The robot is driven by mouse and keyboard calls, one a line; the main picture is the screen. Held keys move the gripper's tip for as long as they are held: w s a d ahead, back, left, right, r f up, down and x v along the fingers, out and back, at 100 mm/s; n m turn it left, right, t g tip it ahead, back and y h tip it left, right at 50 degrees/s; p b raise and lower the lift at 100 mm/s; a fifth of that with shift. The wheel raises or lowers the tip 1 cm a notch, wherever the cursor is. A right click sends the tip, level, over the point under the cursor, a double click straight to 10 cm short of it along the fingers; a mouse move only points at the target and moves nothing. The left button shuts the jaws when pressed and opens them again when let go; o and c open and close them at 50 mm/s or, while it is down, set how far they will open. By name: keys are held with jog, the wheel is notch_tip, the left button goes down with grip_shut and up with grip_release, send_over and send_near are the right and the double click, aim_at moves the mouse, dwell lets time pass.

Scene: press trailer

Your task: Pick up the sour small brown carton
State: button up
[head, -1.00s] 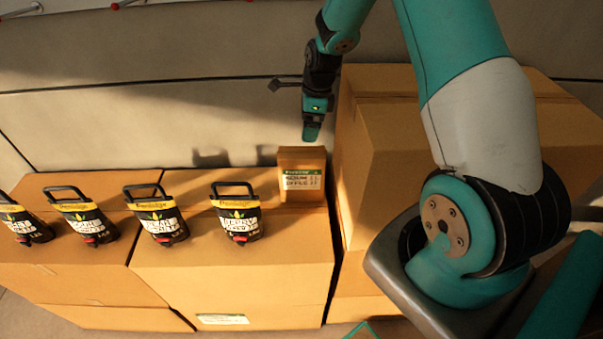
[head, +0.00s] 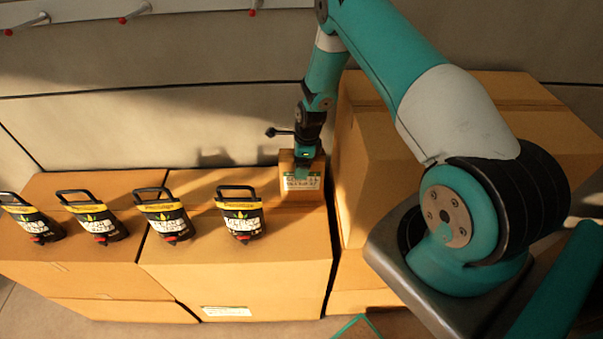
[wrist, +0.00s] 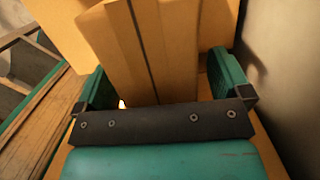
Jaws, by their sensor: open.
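The small brown carton (head: 302,187) stands upright on top of a large cardboard box, at its back right corner in the head view. It has a pale label with green on its front. My gripper (head: 304,168) is over the carton's top, pointing down. In the wrist view the carton (wrist: 152,50) lies between the two teal fingers of my open gripper (wrist: 165,82), with a dark seam along it. A gap shows at the left finger; contact at the right finger cannot be told. The carton's upper part is partly hidden by my gripper in the head view.
Several black handled pouches with yellow bands (head: 240,212) stand in a row left of the carton. They stand on large cardboard boxes (head: 235,280). A taller stack of cardboard boxes (head: 375,165) rises close on the right. A grey wall (head: 150,120) is behind.

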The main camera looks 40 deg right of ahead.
grip_shut()
jog(key=shift+w, duration=0.1)
dwell(0.3)
jog(key=shift+r, duration=0.1)
